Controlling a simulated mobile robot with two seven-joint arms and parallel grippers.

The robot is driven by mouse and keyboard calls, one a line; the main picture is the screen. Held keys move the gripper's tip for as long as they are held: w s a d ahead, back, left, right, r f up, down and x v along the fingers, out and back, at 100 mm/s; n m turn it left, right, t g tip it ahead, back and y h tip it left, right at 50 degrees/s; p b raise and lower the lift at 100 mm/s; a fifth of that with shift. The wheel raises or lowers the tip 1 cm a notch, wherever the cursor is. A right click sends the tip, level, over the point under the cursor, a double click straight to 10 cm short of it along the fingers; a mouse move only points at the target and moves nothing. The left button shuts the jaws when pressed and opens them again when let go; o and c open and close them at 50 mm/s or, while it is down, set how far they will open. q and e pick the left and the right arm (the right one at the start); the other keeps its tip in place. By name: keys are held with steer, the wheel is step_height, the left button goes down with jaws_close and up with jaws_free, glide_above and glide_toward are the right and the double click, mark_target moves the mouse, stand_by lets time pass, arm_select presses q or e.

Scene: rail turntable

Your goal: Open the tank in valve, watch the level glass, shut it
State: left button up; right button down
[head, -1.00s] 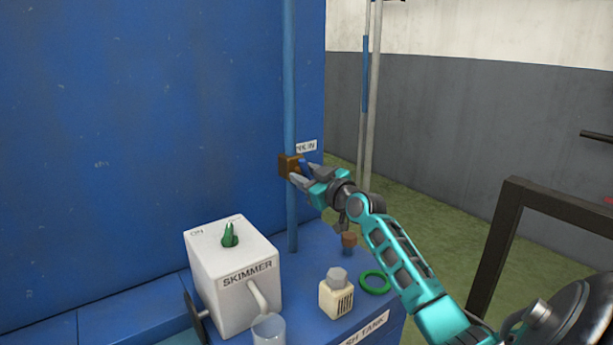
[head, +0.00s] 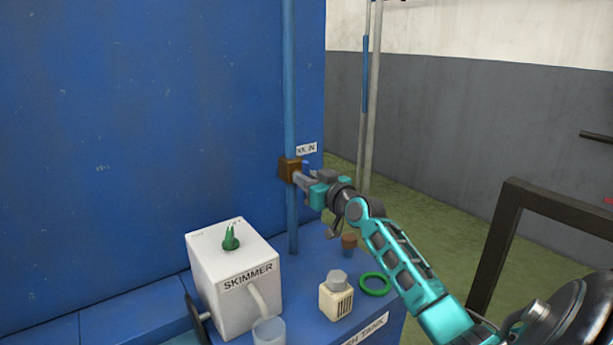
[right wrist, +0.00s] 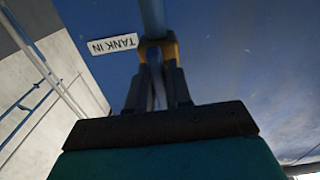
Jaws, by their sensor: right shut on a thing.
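The tank in valve (head: 290,170) is a brass-brown block on a blue upright pipe (head: 289,80) against the blue wall. Its "TANK IN" label (head: 306,148) is partly readable beside it and reads upside down in the right wrist view (right wrist: 113,44). My right gripper (head: 302,181) is at the valve's front, shut on its blue handle, which shows between the fingers in the right wrist view (right wrist: 158,90). The fingers hide much of the handle, so its exact angle is unclear. A tall thin tube with a blue section (head: 365,75), possibly the level glass, stands behind to the right. My left gripper is out of view.
A white skimmer box (head: 225,290) with a green knob stands on the blue tank top, beside a clear cup (head: 269,332). A dark frame (head: 490,255) stands at right.

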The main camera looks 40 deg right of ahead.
stand_by(0.3)
steer(key=c, duration=1.1)
jaws_free()
steer(key=shift+s+a, duration=0.25)
steer(key=shift+s, duration=1.9)
steer(key=shift+s+a, duration=0.25)
steer(key=shift+s, duration=1.9)
steer(key=shift+s+a, duration=0.25)
steer(key=shift+s, duration=1.9)
